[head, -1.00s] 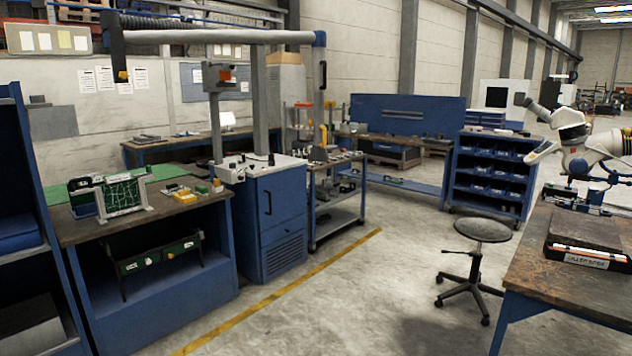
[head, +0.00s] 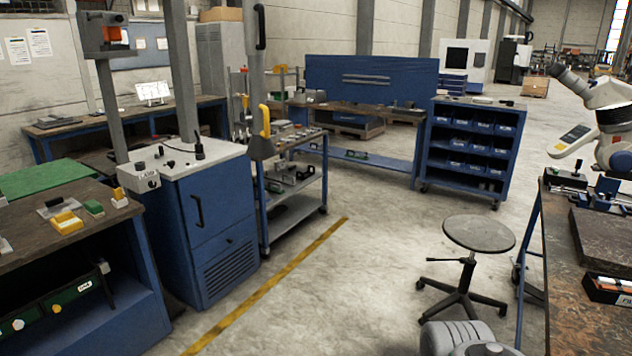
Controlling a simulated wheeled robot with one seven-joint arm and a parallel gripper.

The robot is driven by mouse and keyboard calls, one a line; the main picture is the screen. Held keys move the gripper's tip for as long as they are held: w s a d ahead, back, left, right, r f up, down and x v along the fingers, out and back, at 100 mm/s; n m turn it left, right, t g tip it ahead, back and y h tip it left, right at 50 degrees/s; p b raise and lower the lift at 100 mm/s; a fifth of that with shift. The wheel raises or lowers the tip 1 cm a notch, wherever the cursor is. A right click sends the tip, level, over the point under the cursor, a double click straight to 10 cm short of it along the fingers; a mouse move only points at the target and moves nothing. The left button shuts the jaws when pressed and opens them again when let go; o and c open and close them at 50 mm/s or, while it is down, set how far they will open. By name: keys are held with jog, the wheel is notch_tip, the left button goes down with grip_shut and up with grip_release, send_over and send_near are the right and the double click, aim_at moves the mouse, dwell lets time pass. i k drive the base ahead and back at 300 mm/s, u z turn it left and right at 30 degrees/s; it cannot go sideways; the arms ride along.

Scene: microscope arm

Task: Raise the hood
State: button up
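The hood, a grey cone-like end piece (head: 262,147), hangs at the lower end of a grey upright tube, with a yellow handle (head: 265,120) on its side. A dark handle (head: 260,28) sits higher on the tube. The hood hangs low, in front of the shelved trolley and right of the blue cabinet (head: 235,220). The top of the tube is cut off by the picture edge. My gripper is not in view. A grey rounded shape at the bottom edge appears to be part of my arm.
A round stool (head: 478,235) stands on the floor right of centre. A workbench (head: 575,270) with a white microscope (head: 610,120) is at the right. A shelved trolley (head: 292,185) stands beside the cabinet. The floor around the yellow line (head: 270,285) is clear.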

aim_at(261, 145)
jog(key=u, duration=0.35)
jog(key=i, duration=1.4)
jog(key=u, duration=0.55)
